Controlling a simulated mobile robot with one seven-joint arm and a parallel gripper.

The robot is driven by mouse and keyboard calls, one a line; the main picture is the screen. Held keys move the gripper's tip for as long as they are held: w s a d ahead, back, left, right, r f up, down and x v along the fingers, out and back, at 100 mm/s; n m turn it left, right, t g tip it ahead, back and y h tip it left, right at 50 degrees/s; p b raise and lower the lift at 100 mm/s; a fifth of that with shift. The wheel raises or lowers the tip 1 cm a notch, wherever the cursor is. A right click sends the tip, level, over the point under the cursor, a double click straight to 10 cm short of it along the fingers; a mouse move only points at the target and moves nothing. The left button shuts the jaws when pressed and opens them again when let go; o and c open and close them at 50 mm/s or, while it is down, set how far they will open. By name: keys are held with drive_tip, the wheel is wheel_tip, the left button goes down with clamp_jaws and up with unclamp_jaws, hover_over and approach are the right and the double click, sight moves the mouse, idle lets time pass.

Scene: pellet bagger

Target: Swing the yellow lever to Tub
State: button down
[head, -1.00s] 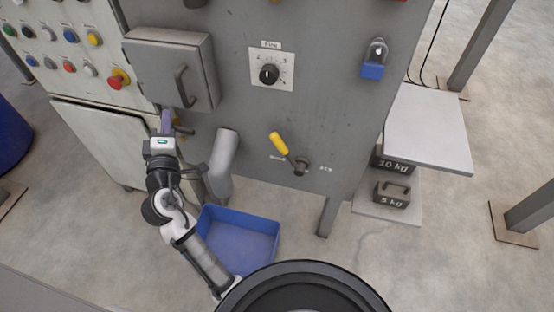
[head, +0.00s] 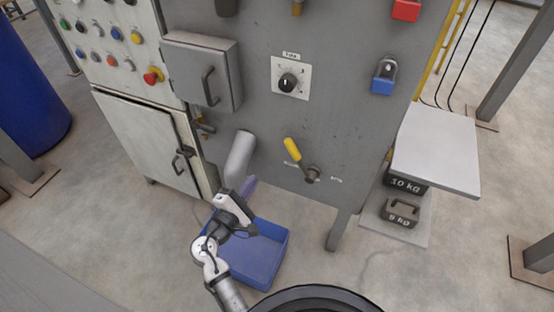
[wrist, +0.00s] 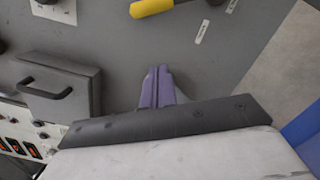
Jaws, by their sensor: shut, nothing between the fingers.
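The yellow lever (head: 293,150) is on the grey machine panel, tilted up and to the left from its dark pivot (head: 312,174). A small label (head: 291,165) is left of the pivot and another (head: 336,180) is right of it; I cannot read them. My gripper (head: 250,184) is below and left of the lever, apart from it, in front of the panel. Its purple fingers (wrist: 158,86) are shut and empty in the wrist view, with the lever's yellow handle (wrist: 152,7) at the top edge.
A grey spout (head: 239,156) sticks out left of the lever, above a blue tub (head: 268,255) on the floor. A grey box with a handle (head: 208,75) juts from the panel. A dial (head: 289,82) is above the lever. Weights (head: 400,212) and a platform (head: 436,150) are at right.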

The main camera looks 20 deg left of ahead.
sight(292, 151)
drive_tip(key=w+d+r+p, duration=0.2)
drive_tip(key=w+d+p, duration=0.2)
drive_tip(key=w, duration=0.6)
drive_tip(key=shift+w+d+r, duration=0.2)
drive_tip(key=shift+d, duration=0.1)
drive_tip(key=shift+d+r+m+b, duration=0.2)
drive_tip(key=shift+d+r+m, duration=0.3)
drive_tip(key=shift+d+m, duration=0.25)
drive_tip(key=shift+d+r+m+b, duration=0.2)
drive_tip(key=shift+d+r+m, duration=0.25)
drive_tip(key=shift+d+m, duration=0.25)
drive_tip(key=d+m+b, duration=0.3)
drive_tip(key=d+m, duration=0.6)
drive_tip(key=d, duration=0.1)
drive_tip(key=shift+s+r+g, duration=0.2)
drive_tip(key=shift+r+g, duration=0.2)
drive_tip(key=shift+r, duration=0.05)
drive_tip(key=shift+d+m, duration=0.15)
drive_tip(key=shift+m, duration=0.1)
